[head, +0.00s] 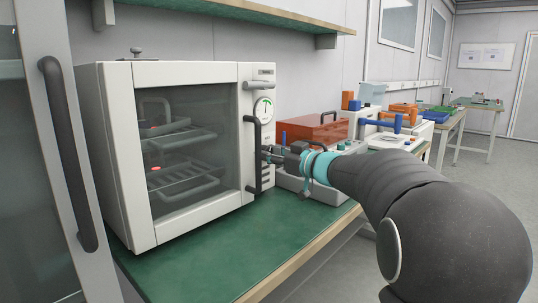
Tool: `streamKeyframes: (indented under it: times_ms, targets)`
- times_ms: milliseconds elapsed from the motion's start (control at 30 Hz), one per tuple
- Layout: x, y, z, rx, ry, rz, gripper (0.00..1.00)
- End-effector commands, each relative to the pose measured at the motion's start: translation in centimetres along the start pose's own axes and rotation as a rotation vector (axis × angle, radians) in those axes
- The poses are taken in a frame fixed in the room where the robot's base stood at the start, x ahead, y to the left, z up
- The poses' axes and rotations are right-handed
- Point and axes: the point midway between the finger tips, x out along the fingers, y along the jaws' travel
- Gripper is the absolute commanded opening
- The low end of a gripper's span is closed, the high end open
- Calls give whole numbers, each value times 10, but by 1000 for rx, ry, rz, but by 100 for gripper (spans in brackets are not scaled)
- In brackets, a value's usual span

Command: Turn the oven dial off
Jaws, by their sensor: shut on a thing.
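The white oven (130,190) stands on a green-topped bench with its glass door closed. Its narrow control panel (267,182) runs down the right side of the front. My gripper (267,154) reaches in from the right, with its fingers at the panel just right of the door handle. It is shut on the oven dial, which the fingers cover. The dial's angle cannot be made out. A round white gauge (263,107) with a green mark sits higher on the panel.
The dark vertical door handle (252,155) stands close to my fingers. A grey base with a red-brown box (312,130) is behind my wrist. A shelf (230,18) hangs above. The bench top (225,250) in front is clear.

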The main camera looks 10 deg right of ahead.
Motion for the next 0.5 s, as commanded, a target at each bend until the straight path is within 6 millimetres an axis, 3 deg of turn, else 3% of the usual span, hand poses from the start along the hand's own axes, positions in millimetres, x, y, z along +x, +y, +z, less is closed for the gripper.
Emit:
streamKeyframes:
  times_ms: [500]
  targets:
    - [-1, 0, 2, -399, 0, -4, 0]
